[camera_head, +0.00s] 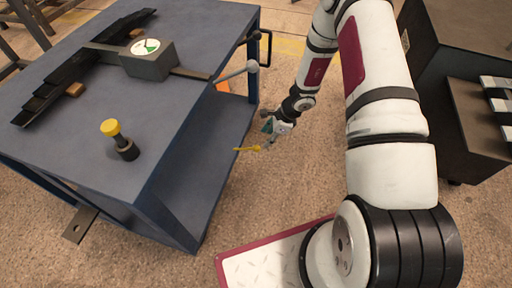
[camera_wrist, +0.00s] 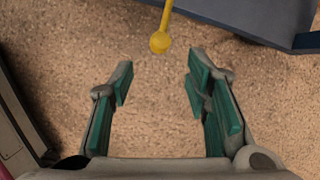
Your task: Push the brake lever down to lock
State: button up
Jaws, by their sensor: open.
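The brake lever (camera_head: 246,149) is a thin yellow rod with a ball knob, sticking out from the right side of the blue cart (camera_head: 180,190) at lower-shelf height. Its ball end (camera_wrist: 160,42) shows at the top middle of the wrist view, just beyond and between the fingertips. My gripper (camera_head: 269,138) is beside the cart, just right of and a little above the knob in the head view. In the wrist view my gripper (camera_wrist: 160,82) has its green-padded fingers apart, with nothing between them. The lever's root is hidden.
A dark bench (camera_head: 470,100) stands at right. Floor between is clear.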

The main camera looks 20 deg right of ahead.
aim_at(257, 148)
jog(key=b+x, duration=0.3)
jog(key=x, duration=0.8)
jog(key=shift+f, duration=0.1)
grip_shut()
